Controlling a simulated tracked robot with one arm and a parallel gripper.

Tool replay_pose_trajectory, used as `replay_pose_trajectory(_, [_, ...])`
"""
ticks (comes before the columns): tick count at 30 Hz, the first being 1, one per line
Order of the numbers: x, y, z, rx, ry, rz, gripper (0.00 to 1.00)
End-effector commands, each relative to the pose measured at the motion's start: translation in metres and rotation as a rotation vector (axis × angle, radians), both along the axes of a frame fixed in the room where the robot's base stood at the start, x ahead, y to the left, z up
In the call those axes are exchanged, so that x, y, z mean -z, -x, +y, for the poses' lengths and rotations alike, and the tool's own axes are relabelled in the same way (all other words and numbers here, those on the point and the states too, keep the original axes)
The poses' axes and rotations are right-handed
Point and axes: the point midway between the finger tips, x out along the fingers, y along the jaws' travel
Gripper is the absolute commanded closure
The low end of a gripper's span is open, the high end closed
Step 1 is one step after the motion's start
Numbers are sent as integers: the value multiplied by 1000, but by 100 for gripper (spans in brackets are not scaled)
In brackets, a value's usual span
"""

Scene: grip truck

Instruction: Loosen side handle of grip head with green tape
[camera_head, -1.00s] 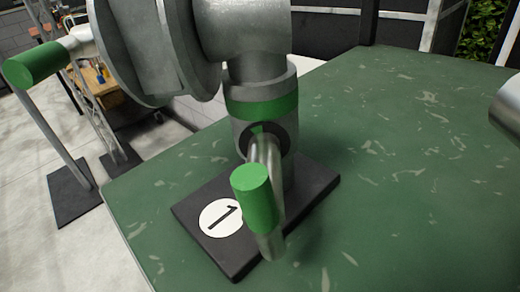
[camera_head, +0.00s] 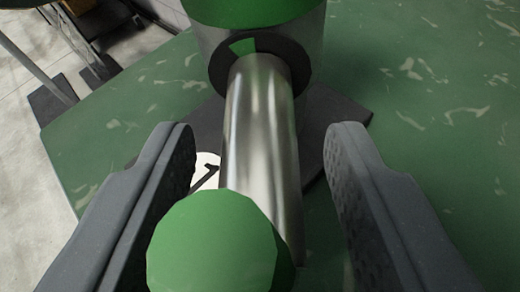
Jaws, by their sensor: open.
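The grip head (camera_head: 310,45) stands upright, its green tape (camera_head: 250,8) cut off by the top edge of the view. Its side handle (camera_head: 262,125) is a shiny metal bar coming out of a dark round collar toward me. The handle ends in a green knob (camera_head: 215,245) at the bottom of the view. My gripper (camera_head: 262,150) is open, with one dark finger on each side of the metal bar. Gaps show between the bar and both fingers, so neither appears to touch it.
The head stands on a black base plate (camera_head: 345,110) with a white number label (camera_head: 205,170), partly hidden. The green, scuffed table top (camera_head: 430,120) is clear on the right. Its left edge drops to a pale floor (camera_head: 25,165), with a stand at the far left.

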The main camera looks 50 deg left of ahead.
Motion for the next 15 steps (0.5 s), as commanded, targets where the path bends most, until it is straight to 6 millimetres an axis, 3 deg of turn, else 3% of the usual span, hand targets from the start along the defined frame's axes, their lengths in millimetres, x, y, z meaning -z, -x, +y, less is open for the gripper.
replay_pose_trajectory(4, [0, 0, 0, 0, 0, 0, 59])
replay_pose_trajectory(9, [0, 0, 0, 0, 0, 0, 100])
replay_pose_trajectory(15, [0, 0, 0, 0, 3, -4, 100])
